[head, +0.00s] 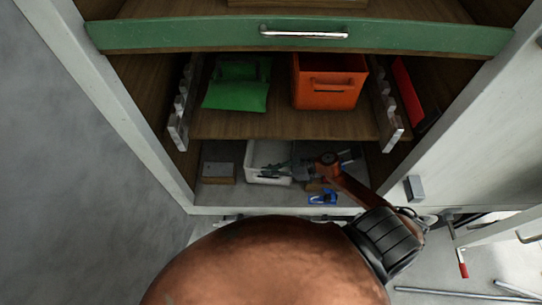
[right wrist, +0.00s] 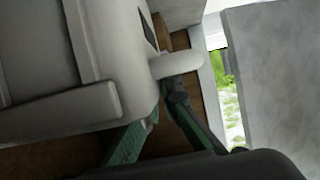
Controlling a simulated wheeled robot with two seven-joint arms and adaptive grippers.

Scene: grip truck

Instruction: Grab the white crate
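The white crate (head: 252,172) sits in the bottom compartment of the cabinet, with dark items showing inside or above it. My right gripper (head: 275,174) reaches in from the right and its fingers are at the crate's front right wall. In the right wrist view the white crate (right wrist: 130,60) fills the upper left. My right gripper (right wrist: 162,100) has one green finger partly hidden by the crate and the other, dark-tipped, close against its protruding lip. I cannot tell whether the fingers are clamped on the wall. My left gripper is not in view.
An orange crate (head: 326,90) and a green container (head: 237,87) stand on the shelf above. A green-fronted drawer (head: 420,40) is higher up. A small grey-topped box (head: 218,173) is left of the white crate. A blue object (head: 322,198) lies right of it.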

